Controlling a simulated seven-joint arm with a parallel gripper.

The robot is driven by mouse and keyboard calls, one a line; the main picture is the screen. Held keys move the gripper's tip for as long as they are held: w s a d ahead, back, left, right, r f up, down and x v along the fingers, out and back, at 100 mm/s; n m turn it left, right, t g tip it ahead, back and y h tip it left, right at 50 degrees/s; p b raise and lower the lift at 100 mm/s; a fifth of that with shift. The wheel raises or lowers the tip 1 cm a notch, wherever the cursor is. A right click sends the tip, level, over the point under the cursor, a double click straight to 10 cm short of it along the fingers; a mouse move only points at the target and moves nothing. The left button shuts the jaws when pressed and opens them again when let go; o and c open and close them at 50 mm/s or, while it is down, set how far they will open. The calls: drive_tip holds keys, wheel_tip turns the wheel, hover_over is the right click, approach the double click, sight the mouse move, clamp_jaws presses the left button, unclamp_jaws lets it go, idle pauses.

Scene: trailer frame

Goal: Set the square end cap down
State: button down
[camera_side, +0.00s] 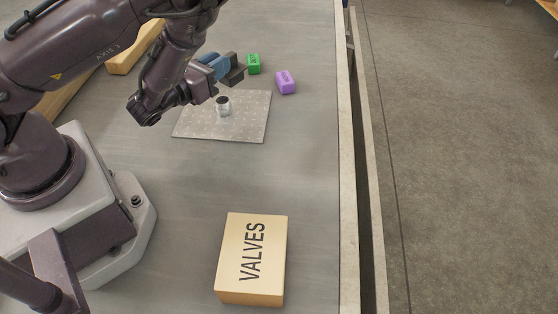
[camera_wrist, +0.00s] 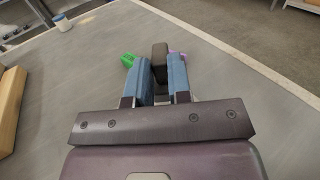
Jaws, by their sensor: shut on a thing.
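The square end cap looks to be the dark grey block (camera_wrist: 160,62) between my blue fingers in the wrist view. My gripper (camera_wrist: 163,74) is shut on it, and the cap reaches past the fingertips. In the side view my gripper (camera_side: 226,66) lies nearly level beyond the patterned metal plate (camera_side: 188,127), with the dark cap (camera_side: 236,70) at its tip. The fingers partly hide the cap. I cannot tell whether its underside touches the table.
A small silver cylinder with a black top (camera_side: 223,104) stands on the plate. A green block (camera_side: 254,63) and a purple block (camera_side: 285,82) sit close by the gripper. A VALVES box (camera_side: 251,258) lies at the front. Wooden beams (camera_side: 137,47) lie left. The table's right side is clear.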

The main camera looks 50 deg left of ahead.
drive_tip(key=s+d+f+m+h, duration=0.1)
drive_tip(key=d+m+h, duration=0.15)
drive_tip(key=d, duration=0.75)
drive_tip(key=d+f+m+h, duration=0.1)
drive_tip(key=d+f+h, duration=0.15)
drive_tip(key=d, duration=0.65)
drive_tip(key=shift+n+y, duration=0.35)
drive_tip(key=shift+y, duration=0.25)
drive_tip(key=shift+s+a+f, duration=0.1)
drive_tip(key=shift+a+f, duration=0.05)
drive_tip(key=shift+f, duration=1.15)
drive_tip(key=shift+w+a+f, duration=0.1)
drive_tip(key=shift+a+f, duration=0.05)
drive_tip(key=shift+f, duration=1.1)
drive_tip(key=shift+s+a+f, duration=0.1)
drive_tip(key=shift+a+f, duration=0.05)
drive_tip(key=shift+f, duration=1.15)
drive_tip(key=shift+f, duration=0.15)
drive_tip(key=c, duration=1.1)
unclamp_jaws()
drive_tip(key=shift+o, duration=0.2)
